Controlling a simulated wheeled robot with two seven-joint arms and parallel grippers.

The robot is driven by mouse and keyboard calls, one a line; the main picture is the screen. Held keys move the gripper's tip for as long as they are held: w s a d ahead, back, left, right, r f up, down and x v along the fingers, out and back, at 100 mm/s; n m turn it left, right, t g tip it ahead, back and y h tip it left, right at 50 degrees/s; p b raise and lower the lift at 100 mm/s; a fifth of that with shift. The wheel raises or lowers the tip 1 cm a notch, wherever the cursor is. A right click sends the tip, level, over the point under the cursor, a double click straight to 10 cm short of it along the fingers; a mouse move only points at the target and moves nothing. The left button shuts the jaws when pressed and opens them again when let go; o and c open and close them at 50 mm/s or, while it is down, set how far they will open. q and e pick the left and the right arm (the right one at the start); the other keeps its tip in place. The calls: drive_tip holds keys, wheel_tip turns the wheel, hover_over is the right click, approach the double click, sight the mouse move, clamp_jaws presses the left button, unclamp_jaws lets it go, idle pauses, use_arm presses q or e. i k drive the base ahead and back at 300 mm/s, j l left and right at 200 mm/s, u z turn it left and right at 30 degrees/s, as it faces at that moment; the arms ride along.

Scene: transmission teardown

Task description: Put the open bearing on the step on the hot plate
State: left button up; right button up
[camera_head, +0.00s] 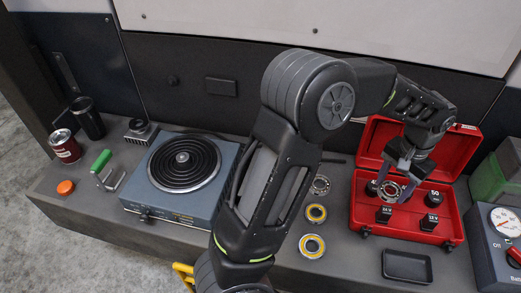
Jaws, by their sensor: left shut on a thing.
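The hot plate (217,178) is a blue-grey box with a black coil on top, on the left half of the bench; the coil is bare. My left gripper (397,178) is over the red case at the right, pointing down. It is shut on a steel ring-shaped bearing (391,191), held over the case's inside; the exact contact is small. Another steel bearing (320,185), which looks open, lies on the bench beside my arm. My right gripper is out of view.
The open red case (405,226) holds several black labelled pieces. A black tray (407,266) lies in front of it. A gauge box (494,247) and green bin (491,181) stand at right. A red can (64,146), dark cup (88,119) and green-handled tool (102,162) stand left.

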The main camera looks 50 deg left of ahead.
sight(183, 157)
drive_tip(key=k+j+z, duration=0.15)
drive_tip(key=k+j, duration=0.35)
drive_tip(key=k+j+z, duration=0.1)
drive_tip(key=k+j, duration=0.25)
drive_tip(key=k, duration=0.35)
drive_tip(key=j+z, duration=0.1)
drive_tip(key=j, duration=0.7)
